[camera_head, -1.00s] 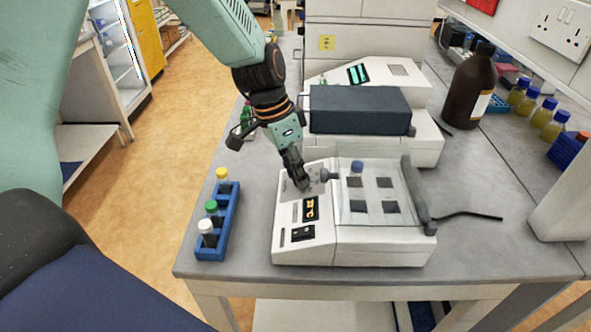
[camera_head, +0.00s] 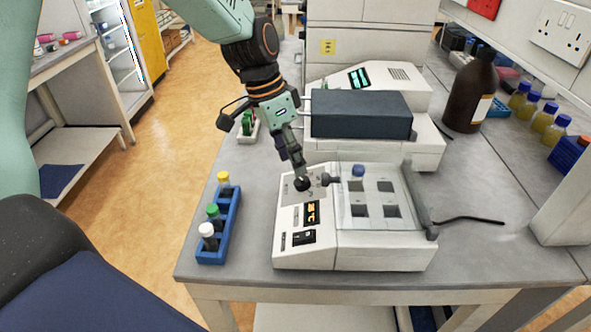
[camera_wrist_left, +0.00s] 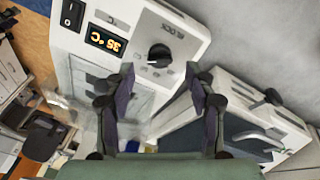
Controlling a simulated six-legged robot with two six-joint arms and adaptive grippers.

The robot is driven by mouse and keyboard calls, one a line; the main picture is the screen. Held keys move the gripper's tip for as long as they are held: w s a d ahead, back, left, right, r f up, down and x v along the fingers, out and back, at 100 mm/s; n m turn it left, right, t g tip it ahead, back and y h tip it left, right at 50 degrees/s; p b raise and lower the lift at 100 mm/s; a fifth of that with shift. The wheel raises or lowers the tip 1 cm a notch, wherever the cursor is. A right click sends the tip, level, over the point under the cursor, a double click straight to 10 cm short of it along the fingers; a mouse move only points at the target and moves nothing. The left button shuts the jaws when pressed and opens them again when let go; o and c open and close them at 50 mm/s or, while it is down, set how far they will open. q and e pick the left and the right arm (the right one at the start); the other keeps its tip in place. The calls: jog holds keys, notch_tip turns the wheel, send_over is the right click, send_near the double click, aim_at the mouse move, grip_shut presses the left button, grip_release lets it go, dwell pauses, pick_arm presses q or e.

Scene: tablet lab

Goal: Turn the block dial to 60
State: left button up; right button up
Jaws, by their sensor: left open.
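The block dial is a round black knob on the sloped panel of the white heater block (camera_head: 375,258). In the left wrist view the dial (camera_wrist_left: 160,55) sits beside the word BLOCK, and the orange display (camera_wrist_left: 105,40) reads 35 °C. My left gripper (camera_head: 299,172) comes down from above, close to the dial in the head view; contact cannot be told there. In the left wrist view the gripper (camera_wrist_left: 160,78) is open and empty. Its two fingers are spread on either side of the dial in the picture, with the dial clear beyond the tips. My right gripper is not in view.
A blue rack (camera_head: 230,228) with capped vials stands left of the heater block. A dark-topped instrument (camera_head: 360,113) stands behind. A brown bottle (camera_head: 470,90) stands back right.

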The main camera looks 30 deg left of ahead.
pick_arm(q)
jog(key=v, duration=0.7)
jog(key=shift+r, duration=0.2)
jog(key=shift+a, duration=0.1)
